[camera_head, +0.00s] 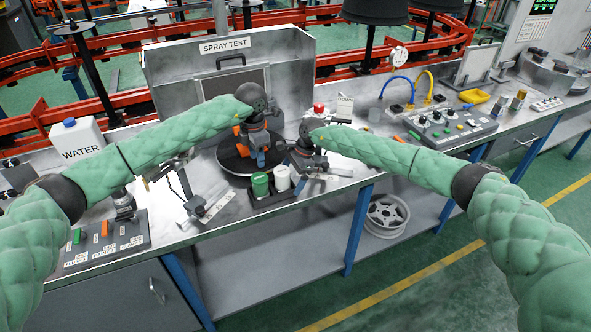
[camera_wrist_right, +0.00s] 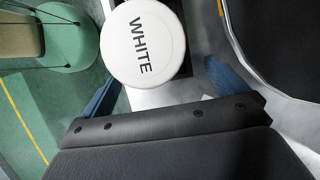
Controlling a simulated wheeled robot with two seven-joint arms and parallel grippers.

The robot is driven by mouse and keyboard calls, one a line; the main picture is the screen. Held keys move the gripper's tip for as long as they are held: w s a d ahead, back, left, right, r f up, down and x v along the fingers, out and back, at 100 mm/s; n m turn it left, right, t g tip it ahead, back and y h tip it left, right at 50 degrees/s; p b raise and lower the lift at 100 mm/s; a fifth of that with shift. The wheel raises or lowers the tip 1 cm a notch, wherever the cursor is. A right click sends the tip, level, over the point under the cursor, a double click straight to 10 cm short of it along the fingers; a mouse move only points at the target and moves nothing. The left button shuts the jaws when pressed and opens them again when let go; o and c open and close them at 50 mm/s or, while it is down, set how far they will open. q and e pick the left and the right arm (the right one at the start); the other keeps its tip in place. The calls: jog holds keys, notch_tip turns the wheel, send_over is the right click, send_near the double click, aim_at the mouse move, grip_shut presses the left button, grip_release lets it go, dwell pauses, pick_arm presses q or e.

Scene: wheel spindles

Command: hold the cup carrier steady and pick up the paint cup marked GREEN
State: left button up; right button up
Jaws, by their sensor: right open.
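The dark cup carrier (camera_head: 272,202) sits at the front of the bench. It holds a green cup (camera_head: 260,184) on the left and a white cup (camera_head: 282,178) on the right. In the right wrist view, a round white lid marked WHITE (camera_wrist_right: 146,44) lies between the two blue fingers of my right gripper (camera_wrist_right: 163,88), which are open. In the head view my right gripper (camera_head: 299,165) is just right of the white cup. My left gripper (camera_head: 260,159) points down just behind the green cup; its fingertips are unclear, and contact with the carrier cannot be told.
A black turntable (camera_head: 228,160) lies behind the carrier, before the SPRAY TEST booth (camera_head: 160,98). A WATER container (camera_head: 80,142) and a button panel (camera_head: 100,245) stand at left. A control box (camera_head: 450,128) is at right. A wheel (camera_head: 386,215) lies on the lower shelf.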

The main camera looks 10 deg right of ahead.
jog(key=shift+a+f, duration=0.2)
jog(key=shift+f, duration=0.4)
jog(key=shift+c, duration=0.2)
jog(key=c, duration=1.1)
pick_arm(q)
jog(key=shift+o, duration=0.2)
